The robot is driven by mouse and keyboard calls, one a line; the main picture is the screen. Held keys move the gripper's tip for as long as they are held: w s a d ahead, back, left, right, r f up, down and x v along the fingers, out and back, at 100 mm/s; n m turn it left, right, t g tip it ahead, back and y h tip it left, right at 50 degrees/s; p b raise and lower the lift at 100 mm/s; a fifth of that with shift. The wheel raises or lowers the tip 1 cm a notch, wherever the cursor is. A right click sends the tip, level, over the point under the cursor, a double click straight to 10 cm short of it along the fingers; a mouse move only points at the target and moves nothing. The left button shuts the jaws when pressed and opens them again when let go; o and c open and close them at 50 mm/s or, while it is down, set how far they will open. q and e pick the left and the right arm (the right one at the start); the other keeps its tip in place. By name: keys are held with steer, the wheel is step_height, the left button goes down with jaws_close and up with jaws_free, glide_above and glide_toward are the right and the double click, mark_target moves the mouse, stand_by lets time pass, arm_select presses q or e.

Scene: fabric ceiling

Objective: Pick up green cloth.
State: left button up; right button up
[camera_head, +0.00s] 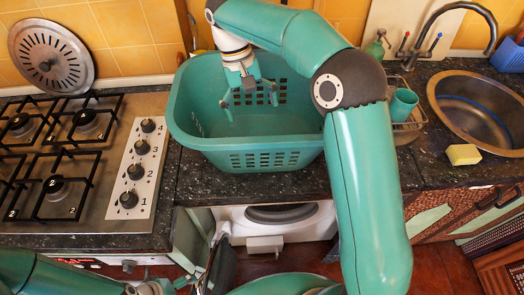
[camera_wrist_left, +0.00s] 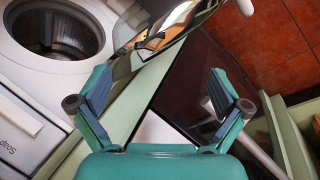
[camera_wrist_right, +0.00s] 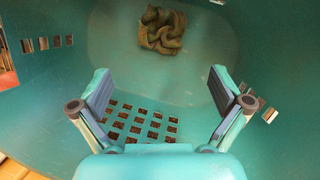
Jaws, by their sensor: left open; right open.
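A crumpled dull-green cloth (camera_wrist_right: 162,30) lies on the floor of the teal laundry basket (camera_head: 250,140), near the top of the right wrist view. In the head view I cannot make the cloth out. My right gripper (camera_head: 250,101) points down into the basket, open and empty. In the right wrist view its fingers (camera_wrist_right: 160,104) are spread apart, with the cloth beyond them and not touched. My left gripper (camera_wrist_left: 159,104) is open and empty, low in front of the counter by the washing machine (camera_wrist_left: 60,35).
The basket's walls (camera_wrist_right: 260,60) surround the space around the right gripper. A gas hob (camera_head: 75,165) stands left of the basket. A sink (camera_head: 480,108), a yellow sponge (camera_head: 463,154) and a teal cup (camera_head: 403,104) are to the right.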

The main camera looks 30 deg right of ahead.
steer(key=x, duration=0.7)
steer(key=shift+f, duration=0.1)
steer(key=shift+p+x, duration=0.5)
steer(key=shift+x, duration=2.3)
steer(key=shift+w+a, duration=0.1)
steer(key=c, duration=0.4)
steer(key=shift+c, duration=0.2)
